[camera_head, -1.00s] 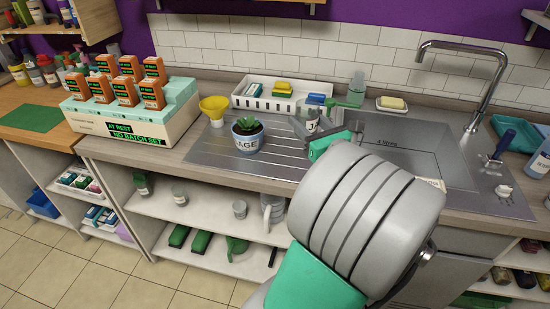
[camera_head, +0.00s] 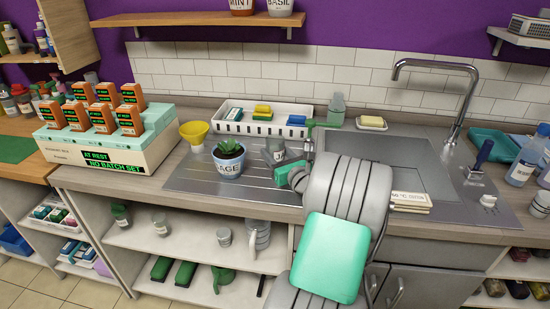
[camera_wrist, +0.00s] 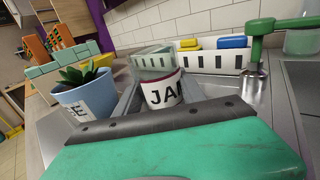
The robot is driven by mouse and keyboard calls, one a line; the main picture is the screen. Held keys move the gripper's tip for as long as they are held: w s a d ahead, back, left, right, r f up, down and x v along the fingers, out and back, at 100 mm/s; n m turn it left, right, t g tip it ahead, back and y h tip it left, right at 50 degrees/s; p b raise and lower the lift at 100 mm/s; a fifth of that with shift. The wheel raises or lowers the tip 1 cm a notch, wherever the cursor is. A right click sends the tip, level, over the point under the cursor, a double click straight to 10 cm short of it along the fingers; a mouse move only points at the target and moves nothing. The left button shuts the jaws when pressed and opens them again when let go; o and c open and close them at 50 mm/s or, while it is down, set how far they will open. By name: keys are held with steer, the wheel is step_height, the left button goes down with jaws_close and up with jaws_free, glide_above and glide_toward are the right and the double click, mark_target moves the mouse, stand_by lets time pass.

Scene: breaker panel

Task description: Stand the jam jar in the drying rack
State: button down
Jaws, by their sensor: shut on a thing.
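The jam jar, a clear glass jar with a white label and dark red band, shows in the wrist view (camera_wrist: 163,90) and the head view (camera_head: 275,149). My gripper is shut on it, with one grey finger on either side in the wrist view (camera_wrist: 160,97). In the head view my gripper (camera_head: 282,157) is over the ridged steel drainboard (camera_head: 190,177), partly hidden by my wrist. I cannot tell whether the jar's base touches the drainboard. No separate drying rack is clearly identifiable.
A potted succulent (camera_head: 228,160) stands close left of the jar, with a yellow funnel (camera_head: 194,133) beyond it. The sink basin and tall tap (camera_head: 465,110) are right.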

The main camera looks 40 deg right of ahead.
steer(key=shift+f, duration=0.55)
steer(key=shift+f, duration=0.2)
steer(key=c, duration=0.7)
jaws_free()
